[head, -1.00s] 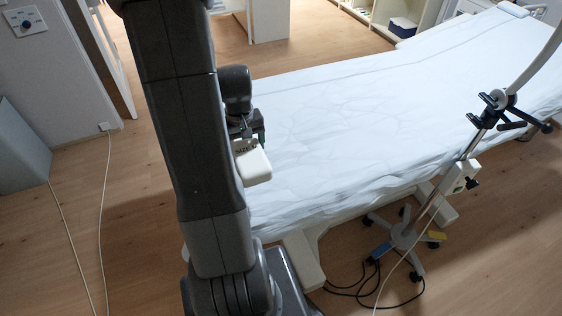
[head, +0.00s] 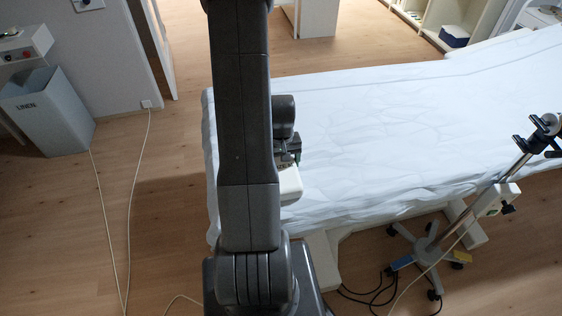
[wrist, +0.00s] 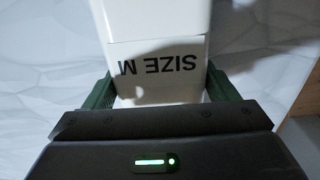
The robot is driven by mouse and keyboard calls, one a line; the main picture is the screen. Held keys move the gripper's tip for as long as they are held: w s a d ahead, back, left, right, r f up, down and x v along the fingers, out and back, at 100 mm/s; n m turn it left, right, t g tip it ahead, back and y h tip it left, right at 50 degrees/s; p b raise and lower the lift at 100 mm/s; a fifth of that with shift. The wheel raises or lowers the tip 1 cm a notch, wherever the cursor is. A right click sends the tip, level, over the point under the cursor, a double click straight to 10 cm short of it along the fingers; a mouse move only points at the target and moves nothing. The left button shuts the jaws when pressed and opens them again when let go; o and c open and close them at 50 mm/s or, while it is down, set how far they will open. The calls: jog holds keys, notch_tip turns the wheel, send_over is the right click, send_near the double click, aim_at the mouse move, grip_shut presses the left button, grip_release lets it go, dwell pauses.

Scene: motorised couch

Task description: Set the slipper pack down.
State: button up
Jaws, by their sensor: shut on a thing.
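The slipper pack (wrist: 155,60) is white and box-like, with "SIZE M" printed upside down in the wrist view. My gripper (wrist: 160,90) is shut on it, with a green finger on each side. In the head view the pack (head: 290,184) shows beside my arm, partly hidden by it, over the near left part of the couch. The couch (head: 370,125) is covered with a white wrinkled sheet. I cannot tell whether the pack touches the sheet.
A wheeled stand (head: 428,247) with a pole and cables is at the couch's near side. A grey linen bin (head: 50,112) stands at the left wall. Cords (head: 104,210) lie on the floor at left. The couch top is clear.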

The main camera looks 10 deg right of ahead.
jog(key=shift+f+b, duration=0.2)
jog(key=shift+b, duration=0.1)
jog(key=o, duration=1)
jog(key=shift+r, duration=6.25)
